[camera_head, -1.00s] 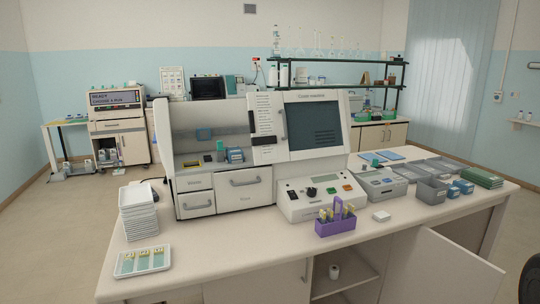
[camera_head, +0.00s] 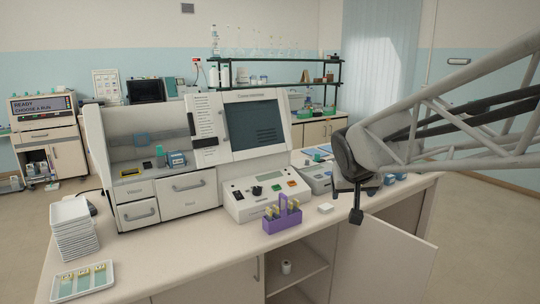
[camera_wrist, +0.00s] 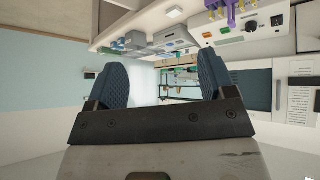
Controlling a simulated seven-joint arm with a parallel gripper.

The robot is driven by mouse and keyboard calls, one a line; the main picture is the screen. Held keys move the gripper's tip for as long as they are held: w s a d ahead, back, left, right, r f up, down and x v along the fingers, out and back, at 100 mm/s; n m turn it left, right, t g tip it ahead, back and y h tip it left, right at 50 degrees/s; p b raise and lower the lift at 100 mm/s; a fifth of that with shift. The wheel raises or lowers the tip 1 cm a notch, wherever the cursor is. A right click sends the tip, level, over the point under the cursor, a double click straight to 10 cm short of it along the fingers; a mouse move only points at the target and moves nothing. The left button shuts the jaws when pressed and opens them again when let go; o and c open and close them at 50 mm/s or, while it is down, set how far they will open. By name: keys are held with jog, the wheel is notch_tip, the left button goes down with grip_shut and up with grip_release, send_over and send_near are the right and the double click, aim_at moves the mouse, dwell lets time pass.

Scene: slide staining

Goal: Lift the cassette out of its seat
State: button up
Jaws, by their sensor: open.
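A white bench-top machine (camera_head: 252,177) with a dark screen stands on the table. My gripper (camera_head: 348,203) is at the right in the head view, over the table's front right part, well away from the bay. In the wrist view its two blue ridged fingers (camera_wrist: 162,82) are wide apart with nothing between them.
A purple rack (camera_head: 283,226) and a small white block (camera_head: 325,208) stand before the machine. Stacked white trays (camera_head: 75,238) and a tray with slides (camera_head: 83,284) are at the left. An open cabinet door (camera_head: 380,265) sticks out in front.

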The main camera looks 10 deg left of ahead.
jog(key=w+a+r+n+t+y, duration=0.1)
jog(key=w+a+r+t+y, duration=0.1)
jog(key=w+a, duration=0.95)
jog(key=n+y, duration=0.6)
jog(key=y, duration=0.2)
send_near(177, 156)
jog(key=shift+x, duration=0.8)
jog(key=shift+a+r, duration=0.1)
jog(key=shift+x, duration=1.25)
jog(key=shift+w, duration=0.1)
jog(key=shift+x, duration=2.55)
jog(key=shift+c, duration=0.4)
